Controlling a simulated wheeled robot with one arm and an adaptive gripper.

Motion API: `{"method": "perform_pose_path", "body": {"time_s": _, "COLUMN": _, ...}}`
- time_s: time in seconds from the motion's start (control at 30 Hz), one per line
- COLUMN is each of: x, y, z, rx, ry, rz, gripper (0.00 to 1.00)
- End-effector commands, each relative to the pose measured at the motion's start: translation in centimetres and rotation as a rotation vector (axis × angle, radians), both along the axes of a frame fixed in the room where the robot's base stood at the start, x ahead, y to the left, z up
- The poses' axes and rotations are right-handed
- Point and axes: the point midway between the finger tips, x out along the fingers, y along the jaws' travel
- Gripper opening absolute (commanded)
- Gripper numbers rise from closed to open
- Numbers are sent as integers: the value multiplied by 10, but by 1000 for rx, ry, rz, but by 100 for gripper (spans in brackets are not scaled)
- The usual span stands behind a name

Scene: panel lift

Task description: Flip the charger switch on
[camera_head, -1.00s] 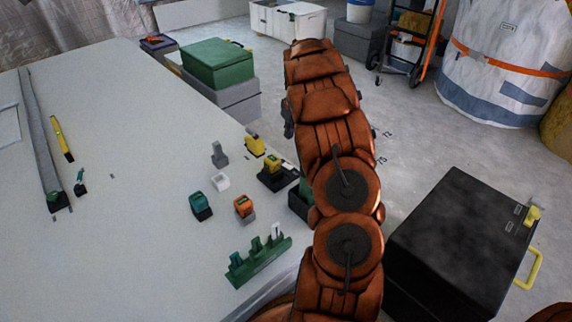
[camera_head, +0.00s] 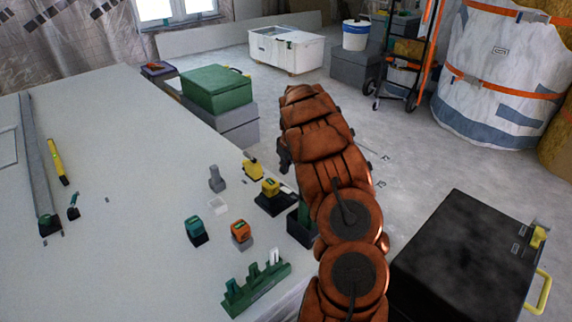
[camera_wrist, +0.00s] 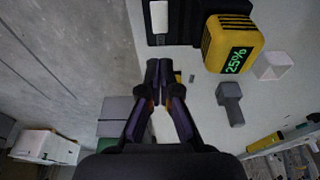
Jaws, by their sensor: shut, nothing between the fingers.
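The charger (camera_head: 277,205) is a black base on the white table, near its right edge, with a yellow battery (camera_head: 270,187) seated on it. In the wrist view the battery (camera_wrist: 232,44) shows a green "25%" display. A pale switch (camera_wrist: 159,17) sits on the black charger housing (camera_wrist: 185,22) at the top of that view. My gripper (camera_wrist: 158,70) is shut and empty. Its fingertips appear below the switch in the picture, apart from it. In the head view my arm hides the gripper.
On the table stand a grey post-like piece (camera_head: 216,178), a small white tray (camera_head: 217,206), a yellow tool (camera_head: 252,168), teal (camera_head: 195,228) and orange (camera_head: 241,231) batteries, and a green rack (camera_head: 256,288). A black case (camera_head: 465,258) stands right of my arm.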

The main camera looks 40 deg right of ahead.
Motion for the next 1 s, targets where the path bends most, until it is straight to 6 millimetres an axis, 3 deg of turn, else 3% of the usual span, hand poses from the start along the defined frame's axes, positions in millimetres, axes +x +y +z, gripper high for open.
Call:
{"method": "perform_pose_path", "body": {"time_s": 0.1, "x": 4, "y": -1, "z": -25, "rx": 1, "ry": 1, "rz": 0, "gripper": 0}}
{"method": "perform_pose_path", "body": {"time_s": 0.4, "x": 3, "y": -1, "z": -64, "rx": 0, "ry": -1, "rz": -1, "gripper": 0}}
{"method": "perform_pose_path", "body": {"time_s": 1.0, "x": 3, "y": 1, "z": -72, "rx": 1, "ry": 0, "rz": 2, "gripper": 0}}
